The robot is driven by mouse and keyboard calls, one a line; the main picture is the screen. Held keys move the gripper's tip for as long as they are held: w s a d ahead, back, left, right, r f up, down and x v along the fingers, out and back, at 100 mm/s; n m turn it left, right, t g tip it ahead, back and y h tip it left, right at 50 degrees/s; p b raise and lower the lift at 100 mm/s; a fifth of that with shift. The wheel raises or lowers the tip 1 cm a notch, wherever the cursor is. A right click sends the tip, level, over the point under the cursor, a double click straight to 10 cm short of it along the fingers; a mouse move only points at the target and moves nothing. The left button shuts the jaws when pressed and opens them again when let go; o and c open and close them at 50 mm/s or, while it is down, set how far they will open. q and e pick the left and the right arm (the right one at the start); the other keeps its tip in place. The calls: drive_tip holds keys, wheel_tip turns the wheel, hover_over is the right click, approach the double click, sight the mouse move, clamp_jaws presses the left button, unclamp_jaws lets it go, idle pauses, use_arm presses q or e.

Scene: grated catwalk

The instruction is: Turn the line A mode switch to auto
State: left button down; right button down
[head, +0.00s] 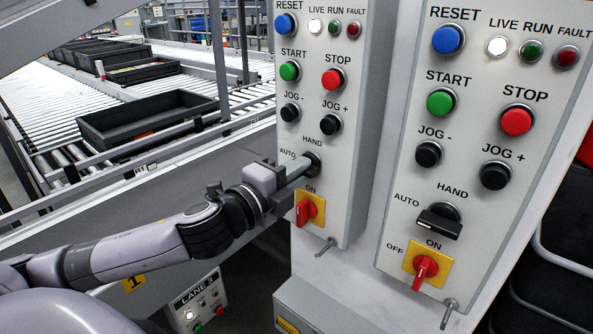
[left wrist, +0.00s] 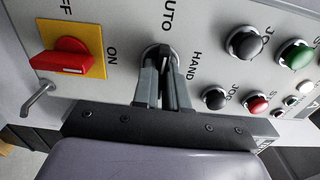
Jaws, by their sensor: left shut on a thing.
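The left control panel (head: 338,120) has a black mode switch (head: 316,159) between the words AUTO and HAND. My left gripper (head: 306,164) reaches it from the left, with both fingers closed on the switch's handle. In the left wrist view the fingers (left wrist: 162,82) pinch the handle in front of the round collar (left wrist: 157,51). They cover most of the handle, so I cannot tell which way it points. My right gripper is not in view.
A second panel (head: 398,275) on the right has its own black mode switch (head: 440,223). Below the held switch is a red rotary switch (head: 305,211) on a yellow plate. Push buttons sit above it. A conveyor with black trays (head: 150,117) lies behind at left.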

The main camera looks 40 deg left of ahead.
use_arm(q)
drive_tip(key=shift+n, duration=0.3)
drive_tip(key=c, duration=1.2)
unclamp_jaws()
drive_tip(key=shift+w, duration=0.1)
drive_tip(key=shift+o, duration=0.2)
drive_tip(key=s+p, duration=0.1)
drive_tip(key=s, duration=0.6)
drive_tip(key=shift+a, duration=0.3)
drive_tip(key=shift+s, duration=0.1)
